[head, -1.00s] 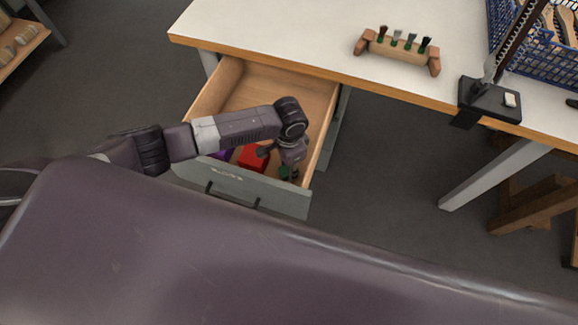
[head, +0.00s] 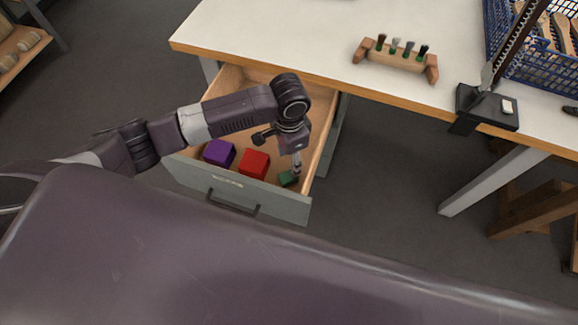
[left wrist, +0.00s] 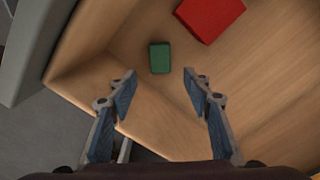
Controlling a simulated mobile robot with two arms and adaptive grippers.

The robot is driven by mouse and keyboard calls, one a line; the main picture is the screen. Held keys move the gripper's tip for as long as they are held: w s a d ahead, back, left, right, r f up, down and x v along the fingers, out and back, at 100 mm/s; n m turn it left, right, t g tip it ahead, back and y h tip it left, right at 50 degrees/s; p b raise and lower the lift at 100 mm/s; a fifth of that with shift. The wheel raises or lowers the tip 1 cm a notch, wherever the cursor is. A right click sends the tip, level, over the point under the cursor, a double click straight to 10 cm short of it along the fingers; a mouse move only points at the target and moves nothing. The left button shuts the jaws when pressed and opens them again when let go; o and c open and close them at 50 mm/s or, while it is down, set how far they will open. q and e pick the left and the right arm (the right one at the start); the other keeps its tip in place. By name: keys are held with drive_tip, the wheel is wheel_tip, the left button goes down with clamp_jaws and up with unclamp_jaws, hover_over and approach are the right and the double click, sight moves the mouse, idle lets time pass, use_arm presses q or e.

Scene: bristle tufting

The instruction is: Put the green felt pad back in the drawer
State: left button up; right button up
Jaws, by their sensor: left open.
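The green felt pad (head: 288,178) lies on the floor of the open drawer (head: 232,191), near its front right corner. It also shows in the left wrist view (left wrist: 160,58), beyond the fingertips and apart from them. My left gripper (head: 297,168) is above the pad, pointing down, and partly covers it in the head view. In the left wrist view its two fingers (left wrist: 160,82) are spread wide with nothing between them. My right gripper is in neither view.
A red block (head: 254,164) and a purple block (head: 219,152) lie in the drawer to the left of the pad. The workbench (head: 270,35) above carries a wooden brush holder (head: 398,60), a black-based stand (head: 487,108) and a blue basket (head: 535,70). The back of the drawer looks empty.

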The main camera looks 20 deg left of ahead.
use_arm(q)
drive_tip(key=shift+r, duration=1.35)
